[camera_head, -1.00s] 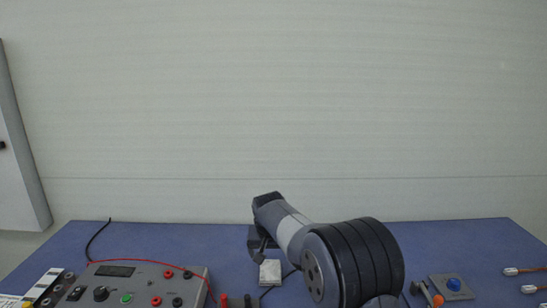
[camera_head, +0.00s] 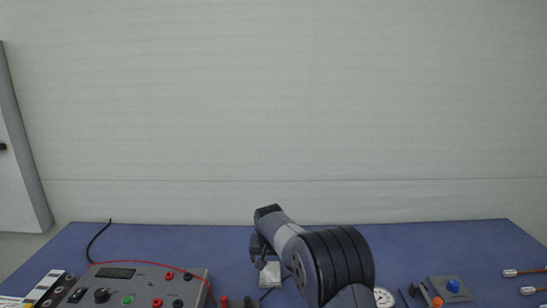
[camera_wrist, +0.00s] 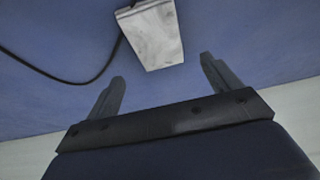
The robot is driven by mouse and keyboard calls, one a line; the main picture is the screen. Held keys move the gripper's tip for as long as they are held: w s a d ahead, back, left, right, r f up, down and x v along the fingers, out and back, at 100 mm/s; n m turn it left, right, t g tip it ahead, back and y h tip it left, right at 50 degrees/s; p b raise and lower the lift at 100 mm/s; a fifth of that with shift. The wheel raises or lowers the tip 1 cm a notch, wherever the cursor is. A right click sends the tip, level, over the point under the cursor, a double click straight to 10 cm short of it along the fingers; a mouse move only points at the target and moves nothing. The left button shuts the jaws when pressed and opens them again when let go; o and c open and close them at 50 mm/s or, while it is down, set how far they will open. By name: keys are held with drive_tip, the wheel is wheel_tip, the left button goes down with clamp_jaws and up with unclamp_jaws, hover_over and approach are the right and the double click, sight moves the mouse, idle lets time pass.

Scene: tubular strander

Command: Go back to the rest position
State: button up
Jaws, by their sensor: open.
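My gripper (camera_wrist: 166,84) shows in the wrist view with its two fingers wide apart and nothing between them. A pale grey block (camera_wrist: 152,36) with a dark cable at its side lies on the blue tabletop beyond the fingertips, apart from them. In the head view the same block (camera_head: 270,274) lies beside my arm near the middle of the table. My arm hides part of the table there, and the fingers are hard to make out in that view.
A grey instrument box (camera_head: 135,285) with knobs, sockets and a red lead stands at the left. A round gauge (camera_head: 383,297) and a small plate with a blue knob (camera_head: 453,287) are at the right. Two metal-tipped leads lie at the far right. The back right of the blue table (camera_head: 440,240) is clear.

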wheel_tip(320, 180, up, 5)
drive_tip(key=s+d+f, duration=0.1)
drive_tip(key=s+d, duration=0.3)
drive_tip(key=d, duration=0.1)
drive_tip(key=s+d+f, duration=0.1)
drive_tip(key=s+d, duration=0.4)
drive_tip(key=d, duration=0.1)
drive_tip(key=s+d+f, duration=0.2)
drive_tip(key=s+d, duration=0.3)
drive_tip(key=d, duration=0.1)
drive_tip(key=shift+a+f+b, duration=0.1)
drive_tip(key=shift+f+b, duration=0.2)
drive_tip(key=shift+s+r, duration=0.1)
